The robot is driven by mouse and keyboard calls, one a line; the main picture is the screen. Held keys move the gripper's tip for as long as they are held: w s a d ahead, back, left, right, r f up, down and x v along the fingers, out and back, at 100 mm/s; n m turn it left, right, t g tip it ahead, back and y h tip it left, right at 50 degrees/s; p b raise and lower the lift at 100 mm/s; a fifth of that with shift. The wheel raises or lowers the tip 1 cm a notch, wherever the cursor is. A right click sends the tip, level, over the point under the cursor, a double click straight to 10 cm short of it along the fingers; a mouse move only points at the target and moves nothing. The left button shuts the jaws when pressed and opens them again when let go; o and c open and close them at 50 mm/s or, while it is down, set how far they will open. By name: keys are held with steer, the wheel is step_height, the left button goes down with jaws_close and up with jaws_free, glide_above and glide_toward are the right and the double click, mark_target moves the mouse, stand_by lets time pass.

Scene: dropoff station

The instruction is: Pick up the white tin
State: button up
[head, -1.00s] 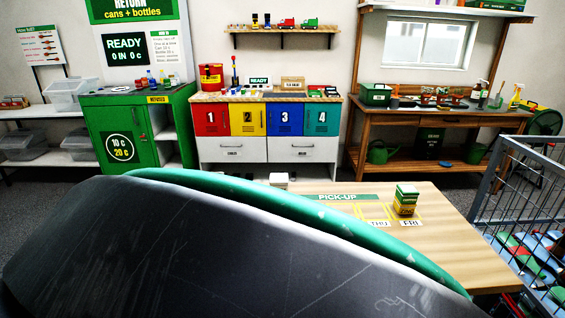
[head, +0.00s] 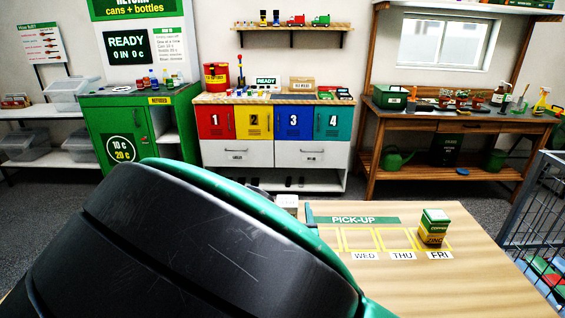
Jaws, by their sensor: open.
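I see no plainly white tin. My large dark arm link with a green band covers the lower left and middle of the view. My gripper is not visible, and part of the table is hidden behind the arm.
A wire cage (head: 540,210) stands at the table's right side. Behind are a green return machine (head: 118,135), numbered lockers (head: 272,122) and a wooden workbench (head: 450,124). The table's front right is clear; grey floor lies between table and lockers.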

steer(key=w, duration=0.5)
steer(key=shift+w+a+f, duration=0.1)
steer(key=shift+w+f, duration=0.15)
steer(key=shift+w, duration=0.1)
steer(key=shift+c, duration=0.7)
steer(key=c, duration=1)
steer(key=shift+c, duration=0.7)
steer(key=shift+r, duration=0.15)
